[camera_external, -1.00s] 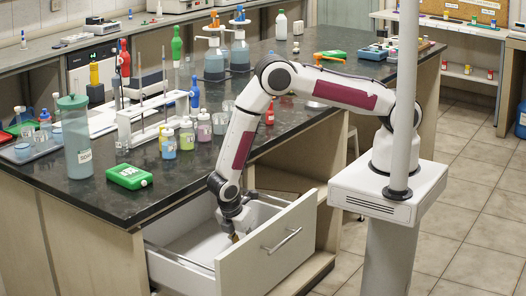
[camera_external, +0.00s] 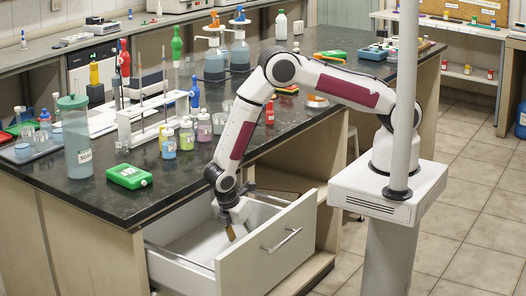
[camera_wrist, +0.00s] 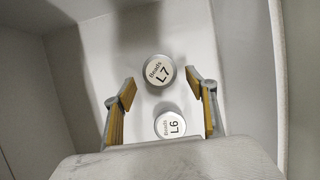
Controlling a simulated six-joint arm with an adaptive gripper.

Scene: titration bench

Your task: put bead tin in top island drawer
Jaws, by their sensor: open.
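The island drawer (camera_external: 268,249) is pulled open and shows a white interior. My gripper (camera_external: 234,232) reaches down inside it; it also shows in the wrist view (camera_wrist: 158,92) with its yellow-padded fingers spread wide. Two round tins with white lids lie on the white drawer floor. The tin labelled Beads L7 (camera_wrist: 158,72) is just beyond and partly between the fingertips. The tin labelled Beads L6 (camera_wrist: 169,123) is nearer the palm, between the fingers in the picture, with its lower part covered by my gripper body. I see no finger closed on either tin.
The drawer walls stand close on both sides of my gripper. The black island top (camera_external: 150,200) lies above the drawer, with a green container (camera_external: 129,176), a pitcher (camera_external: 75,140) and several small bottles. An open compartment is to the right of the drawer.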

